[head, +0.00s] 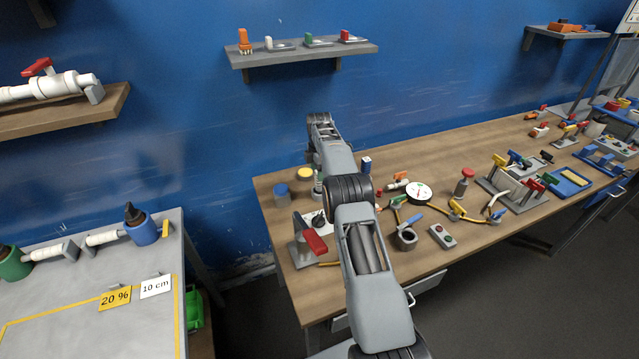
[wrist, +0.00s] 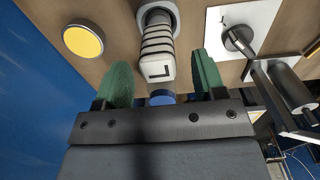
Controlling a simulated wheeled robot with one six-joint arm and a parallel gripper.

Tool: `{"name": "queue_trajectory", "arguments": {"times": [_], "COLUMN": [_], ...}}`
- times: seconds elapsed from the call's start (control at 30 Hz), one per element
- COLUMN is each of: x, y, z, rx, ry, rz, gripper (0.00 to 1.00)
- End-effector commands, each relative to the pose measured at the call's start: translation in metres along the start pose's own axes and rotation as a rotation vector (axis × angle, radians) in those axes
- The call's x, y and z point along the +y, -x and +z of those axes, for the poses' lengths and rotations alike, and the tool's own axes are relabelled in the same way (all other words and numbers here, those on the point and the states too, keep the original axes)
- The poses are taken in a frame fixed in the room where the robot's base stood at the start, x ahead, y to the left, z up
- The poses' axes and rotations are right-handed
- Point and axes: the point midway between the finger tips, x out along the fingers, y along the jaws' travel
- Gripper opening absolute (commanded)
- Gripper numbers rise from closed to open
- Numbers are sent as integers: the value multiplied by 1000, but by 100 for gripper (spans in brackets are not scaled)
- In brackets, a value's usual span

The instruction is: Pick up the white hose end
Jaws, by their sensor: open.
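In the wrist view my gripper (wrist: 162,66) is open, with one green finger on each side of a ribbed piece with grey and dark bands and a whitish end block (wrist: 157,66) marked with a dark L. This looks like the white hose end. It rises from a round grey holder (wrist: 171,10). The fingers stand apart from it with a gap on each side. A blue round part (wrist: 161,97) shows below it, close to the gripper body. In the head view a pale upright piece (head: 318,184) stands beside my arm, which hides my fingertips.
A yellow-topped jar (wrist: 83,40) is left of the fingers. A white plate with a dark knob (wrist: 238,40) is on the right. A red-handled stand (head: 313,240) and a blue-topped jar (head: 281,189) are nearby. A gauge (head: 418,191) and several fittings crowd the bench further right.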

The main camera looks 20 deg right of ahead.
Motion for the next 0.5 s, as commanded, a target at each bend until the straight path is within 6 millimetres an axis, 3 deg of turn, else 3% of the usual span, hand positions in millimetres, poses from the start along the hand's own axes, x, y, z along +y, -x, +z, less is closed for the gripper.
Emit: {"name": "queue_trajectory", "arguments": {"times": [0.2, 0.5], "x": [0, 1], "y": [-26, -33], "z": [-1, 0], "rx": [1, 0], "ry": [1, 1], "rz": [-4, -1], "gripper": [64, 64]}}
